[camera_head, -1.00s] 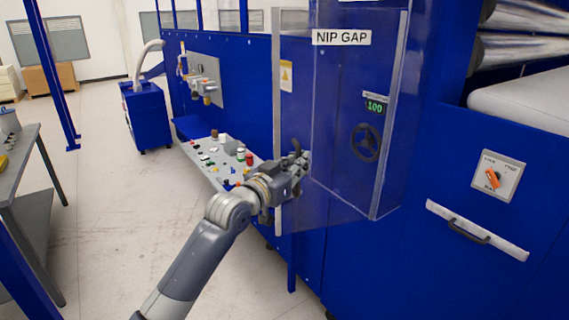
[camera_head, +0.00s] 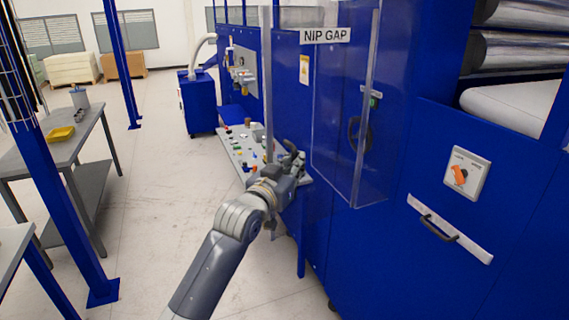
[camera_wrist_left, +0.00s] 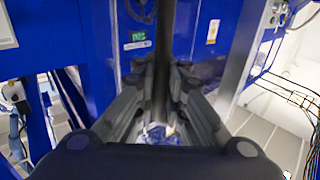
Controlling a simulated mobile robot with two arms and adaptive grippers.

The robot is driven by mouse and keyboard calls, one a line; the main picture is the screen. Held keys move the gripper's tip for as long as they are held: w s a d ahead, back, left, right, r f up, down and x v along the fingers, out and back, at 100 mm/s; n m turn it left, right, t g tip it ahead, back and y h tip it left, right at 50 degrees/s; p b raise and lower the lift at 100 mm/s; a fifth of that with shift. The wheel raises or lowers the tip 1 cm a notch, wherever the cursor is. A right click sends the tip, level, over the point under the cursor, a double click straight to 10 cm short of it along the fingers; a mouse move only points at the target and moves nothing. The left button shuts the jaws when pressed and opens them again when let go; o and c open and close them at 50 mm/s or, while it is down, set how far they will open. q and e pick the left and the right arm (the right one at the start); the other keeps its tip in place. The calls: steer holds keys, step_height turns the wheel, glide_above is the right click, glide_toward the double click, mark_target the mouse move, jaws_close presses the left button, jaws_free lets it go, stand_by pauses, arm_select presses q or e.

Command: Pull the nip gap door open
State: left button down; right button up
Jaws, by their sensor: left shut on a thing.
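The clear nip gap door (camera_head: 348,130) is on the blue machine, beneath the "NIP GAP" sign (camera_head: 325,35). A grey upright bar (camera_head: 267,80) stands at the door's left side, out from the blue wall. My left gripper (camera_head: 292,160) is at the lower part of this bar. In the left wrist view a dark upright bar (camera_wrist_left: 163,60) runs between the fingers of my left gripper (camera_wrist_left: 163,85), which is shut on it. A handwheel (camera_head: 357,132) and a green display (camera_head: 372,99) show through the clear panel. My right gripper is not in view.
A sloping control panel (camera_head: 235,158) with several buttons stands behind my left gripper. A grey table (camera_head: 40,150) and a blue post (camera_head: 75,220) are at the left. An orange switch (camera_head: 460,174) and a drawer handle (camera_head: 438,228) are at the right. Floor between is clear.

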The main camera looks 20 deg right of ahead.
arm_select(q)
steer(key=shift+a+f, duration=0.1)
steer(key=shift+f, duration=0.05)
steer(key=c, duration=1.7)
jaws_free()
steer(key=shift+a, duration=0.1)
steer(key=shift+o, duration=0.2)
steer(key=shift+a, duration=0.15)
steer(key=shift+s, duration=0.1)
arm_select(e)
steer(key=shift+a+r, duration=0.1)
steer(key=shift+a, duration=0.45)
arm_select(q)
steer(key=v, duration=1.2)
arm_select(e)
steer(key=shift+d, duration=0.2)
